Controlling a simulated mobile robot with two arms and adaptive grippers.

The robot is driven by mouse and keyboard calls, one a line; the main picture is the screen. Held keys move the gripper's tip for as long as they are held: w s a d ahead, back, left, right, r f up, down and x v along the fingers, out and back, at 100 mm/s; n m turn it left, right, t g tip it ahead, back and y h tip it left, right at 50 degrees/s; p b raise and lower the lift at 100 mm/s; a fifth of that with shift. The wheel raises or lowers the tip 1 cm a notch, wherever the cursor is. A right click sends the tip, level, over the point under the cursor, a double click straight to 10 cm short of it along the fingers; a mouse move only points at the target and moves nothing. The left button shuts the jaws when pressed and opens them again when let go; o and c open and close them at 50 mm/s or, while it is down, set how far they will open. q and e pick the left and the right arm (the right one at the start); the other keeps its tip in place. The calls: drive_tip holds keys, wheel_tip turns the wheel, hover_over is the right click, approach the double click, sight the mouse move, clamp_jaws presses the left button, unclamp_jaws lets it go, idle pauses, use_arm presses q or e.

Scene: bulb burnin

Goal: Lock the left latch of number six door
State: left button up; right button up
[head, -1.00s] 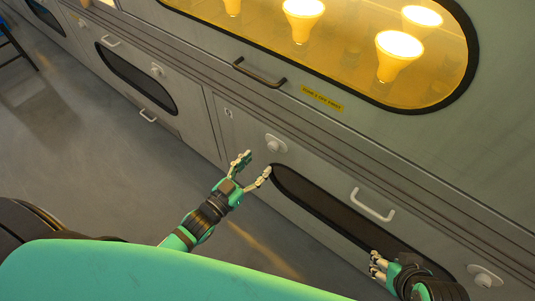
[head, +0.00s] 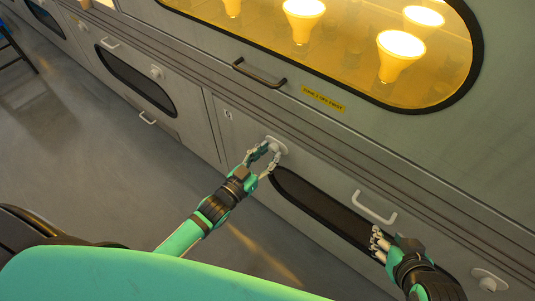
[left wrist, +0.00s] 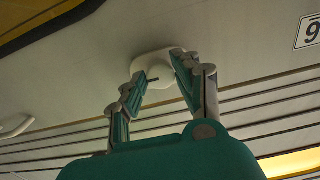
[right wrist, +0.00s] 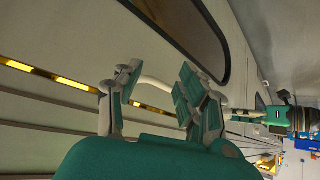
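The left latch (head: 277,145) is a pale round knob on a grey lower door (head: 320,170) with a dark oval window. My left gripper (head: 264,160) is at this latch. The left wrist view shows the latch (left wrist: 158,67) between its two open fingers (left wrist: 160,84); I cannot tell if they touch it. A small number plate (left wrist: 309,30) shows beside it, seen turned round. My right gripper (head: 379,243) is open and empty in front of the door's window, below the white door handle (head: 374,209). The handle (right wrist: 153,85) appears beyond its fingers in the right wrist view.
A second latch (head: 486,279) is at the door's right end. Above is a large window with glowing bulbs (head: 401,50), a dark handle (head: 259,75) and a yellow label (head: 323,98). Another door (head: 138,82) is to the left. The floor (head: 110,150) there is clear.

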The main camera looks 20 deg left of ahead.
use_arm(q)
clamp_jaws()
